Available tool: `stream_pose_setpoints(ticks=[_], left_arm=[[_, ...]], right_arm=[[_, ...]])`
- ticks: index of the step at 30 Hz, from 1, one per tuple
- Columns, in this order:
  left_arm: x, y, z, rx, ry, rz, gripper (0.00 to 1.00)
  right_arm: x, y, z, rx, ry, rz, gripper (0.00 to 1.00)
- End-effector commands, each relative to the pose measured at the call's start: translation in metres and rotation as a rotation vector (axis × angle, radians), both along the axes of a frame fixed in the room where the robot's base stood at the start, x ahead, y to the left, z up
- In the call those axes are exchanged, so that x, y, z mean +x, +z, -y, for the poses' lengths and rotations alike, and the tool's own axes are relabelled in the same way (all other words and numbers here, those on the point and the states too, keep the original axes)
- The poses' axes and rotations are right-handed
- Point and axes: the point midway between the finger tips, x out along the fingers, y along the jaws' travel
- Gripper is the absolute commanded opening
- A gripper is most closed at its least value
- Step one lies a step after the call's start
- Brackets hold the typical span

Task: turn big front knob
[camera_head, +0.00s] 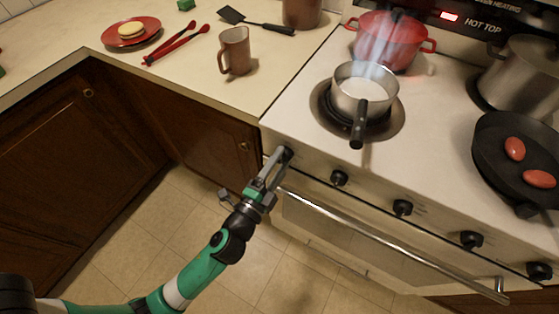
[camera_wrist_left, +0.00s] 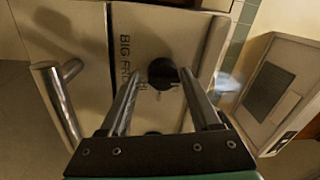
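The big front knob (camera_head: 286,153) is a black round knob at the left end of the white stove's front panel. In the left wrist view the knob (camera_wrist_left: 162,73) sits beside lettering that reads "BIG FR", the rest covered by a finger. My left gripper (camera_head: 275,164) reaches up to it from below left. In the left wrist view its two fingers stand apart, one on each side of the knob, with a small gap showing on both sides. Whether the fingers touch the knob cannot be told in the head view. My right gripper is not in view.
More black knobs (camera_head: 340,178) line the panel to the right. The oven door handle (camera_head: 390,243) runs below them. A steaming saucepan (camera_head: 362,98), a red pot (camera_head: 390,42) and a frying pan (camera_head: 490,150) stand on the stove. A brown mug (camera_head: 235,52) stands on the counter.

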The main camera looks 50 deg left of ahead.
Motion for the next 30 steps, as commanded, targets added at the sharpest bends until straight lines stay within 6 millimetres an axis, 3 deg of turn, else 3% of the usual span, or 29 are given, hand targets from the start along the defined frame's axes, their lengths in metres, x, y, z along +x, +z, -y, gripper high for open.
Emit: stream_pose_setpoints(ticks=[3, 14, 24, 30], left_arm=[[0.000, 0.001, 0.000, 0.002, 0.000, 0.002, 0.80], [-0.007, 0.000, 0.003, 0.004, -0.002, 0.004, 0.80], [-0.076, -0.008, 0.029, 0.005, -0.007, 0.001, 0.80], [-0.104, -0.009, 0.038, 0.004, -0.005, 0.002, 0.80]], right_arm=[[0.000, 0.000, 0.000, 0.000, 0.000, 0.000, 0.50], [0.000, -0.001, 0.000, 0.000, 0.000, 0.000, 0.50], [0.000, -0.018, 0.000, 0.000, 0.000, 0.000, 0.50], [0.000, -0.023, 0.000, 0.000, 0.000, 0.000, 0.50]])
